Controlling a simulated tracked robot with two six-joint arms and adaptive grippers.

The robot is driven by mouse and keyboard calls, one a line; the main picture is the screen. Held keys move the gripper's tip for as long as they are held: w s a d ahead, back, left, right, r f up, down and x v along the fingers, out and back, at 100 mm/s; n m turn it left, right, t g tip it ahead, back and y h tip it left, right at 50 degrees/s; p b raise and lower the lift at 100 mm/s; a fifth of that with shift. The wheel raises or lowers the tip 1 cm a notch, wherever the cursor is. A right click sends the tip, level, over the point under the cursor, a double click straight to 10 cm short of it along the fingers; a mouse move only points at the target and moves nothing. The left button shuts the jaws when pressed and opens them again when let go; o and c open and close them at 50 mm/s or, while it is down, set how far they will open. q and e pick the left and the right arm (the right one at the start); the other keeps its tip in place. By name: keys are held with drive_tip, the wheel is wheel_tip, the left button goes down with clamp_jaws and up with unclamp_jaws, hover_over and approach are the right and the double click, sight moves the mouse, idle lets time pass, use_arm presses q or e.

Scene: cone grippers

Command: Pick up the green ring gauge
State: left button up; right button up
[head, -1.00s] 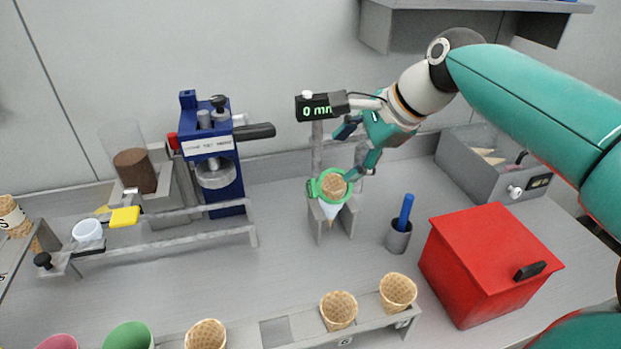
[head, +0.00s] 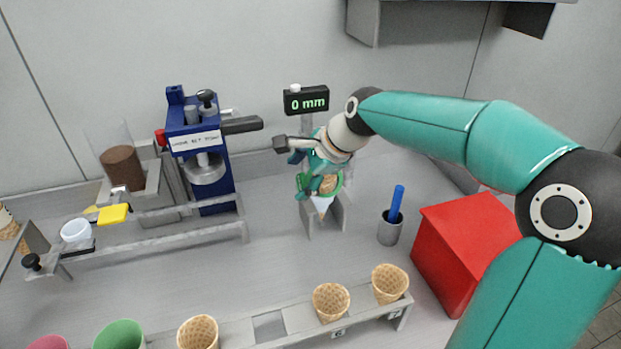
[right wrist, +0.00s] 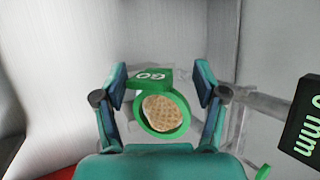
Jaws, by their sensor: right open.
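The green ring gauge (head: 300,181) sits around a waffle cone (head: 328,186) that stands in a grey stand under the 0 mm display (head: 306,101). In the right wrist view the ring (right wrist: 139,112) encircles the cone, and its numbered tab (right wrist: 150,77) points up toward the gap between the fingers. My right gripper (head: 309,177) is at the ring and hides part of it in the head view. In the right wrist view its fingers (right wrist: 162,88) are open, one on each side of the tab, with visible gaps. My left gripper is not in view.
A blue press (head: 205,150) stands left of the stand. A grey cup (head: 390,229) with a blue-handled tool and a red box (head: 455,245) are at the right. A rack (head: 298,318) with several cones runs along the front. The bench between is clear.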

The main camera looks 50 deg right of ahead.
drive_tip(key=x, duration=0.2)
drive_tip(key=shift+w+f, duration=0.2)
drive_tip(key=shift+w, duration=0.05)
drive_tip(key=c, duration=1.1)
